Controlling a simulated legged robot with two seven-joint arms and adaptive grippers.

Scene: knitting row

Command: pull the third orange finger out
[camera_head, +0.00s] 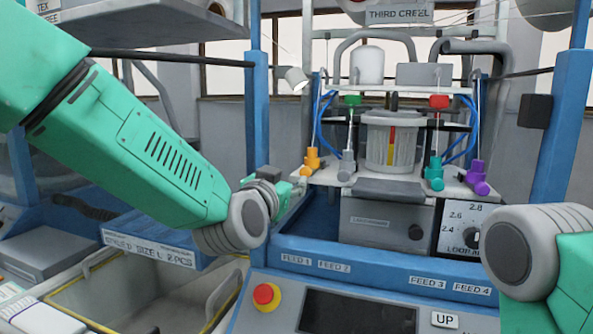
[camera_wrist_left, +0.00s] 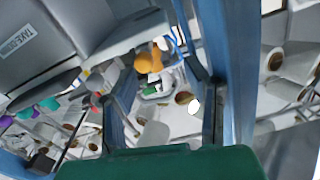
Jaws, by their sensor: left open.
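The orange finger (camera_head: 312,160) stands at the left end of the white plate under the THIRD CREEL sign. It is the only orange finger I can make out in the head view. It also shows in the left wrist view (camera_wrist_left: 148,61), beyond the fingertips. My left gripper (camera_head: 298,188) is just left of and slightly below the orange finger, largely hidden behind my wrist. In the left wrist view my left gripper (camera_wrist_left: 160,105) is open, with nothing between its fingers. My right arm's joint shows at the lower right, but its gripper is out of view.
A grey finger (camera_head: 347,166) stands right of the orange one, with a teal finger (camera_head: 434,174) and a purple finger (camera_head: 477,178) farther right. Blue posts (camera_head: 258,110) frame the machine. A red stop button (camera_head: 266,296) and dark screen (camera_head: 357,312) are in front.

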